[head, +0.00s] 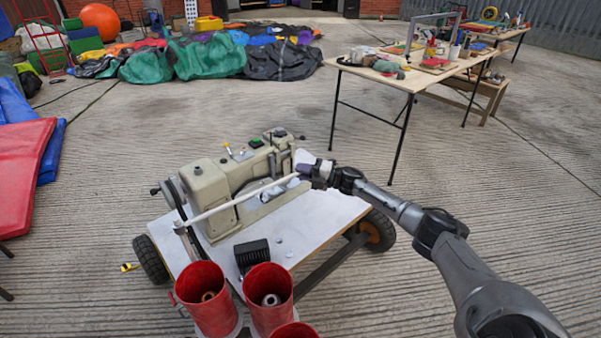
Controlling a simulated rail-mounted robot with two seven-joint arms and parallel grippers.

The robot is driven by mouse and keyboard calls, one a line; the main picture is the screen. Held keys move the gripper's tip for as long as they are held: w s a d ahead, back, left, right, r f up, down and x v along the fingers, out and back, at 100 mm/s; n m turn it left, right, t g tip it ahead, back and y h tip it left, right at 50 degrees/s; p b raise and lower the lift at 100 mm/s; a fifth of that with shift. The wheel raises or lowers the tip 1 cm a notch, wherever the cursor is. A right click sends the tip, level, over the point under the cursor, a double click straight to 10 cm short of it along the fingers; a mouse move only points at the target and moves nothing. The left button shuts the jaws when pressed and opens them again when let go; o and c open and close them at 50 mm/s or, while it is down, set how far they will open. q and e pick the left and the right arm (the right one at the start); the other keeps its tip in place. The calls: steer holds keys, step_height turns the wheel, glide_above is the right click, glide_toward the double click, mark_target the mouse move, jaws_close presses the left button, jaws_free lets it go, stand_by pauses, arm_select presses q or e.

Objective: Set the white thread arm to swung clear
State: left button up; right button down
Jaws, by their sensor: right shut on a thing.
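The white thread arm (243,199) is a long thin rod in the head view. It runs from a post at the near left of the sewing machine (208,190), rising to the right across the machine's front. Its right end meets my right gripper (303,172). That gripper is shut on the arm's end, beside the machine's head. The gripper hides the very tip of the arm. My left gripper is out of view.
The machine stands on a wheeled cart with a pale top (318,222). Several red cone holders (208,305) and a black pedal-like box (252,256) are at its near side. A cluttered table (385,82) stands behind right. Concrete around the cart is mostly open.

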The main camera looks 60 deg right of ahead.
steer(key=c, duration=1.1)
jaws_free()
steer(key=shift+w, duration=0.1)
steer(key=shift+s, duration=0.2)
steer(key=shift+s+d+p, duration=0.1)
steer(key=shift+s+p, duration=0.15)
steer(key=shift+p, duration=0.05)
steer(key=p+v, duration=0.5)
steer(key=v, duration=0.8)
steer(key=shift+p, duration=0.4)
steer(key=shift+w, duration=0.1)
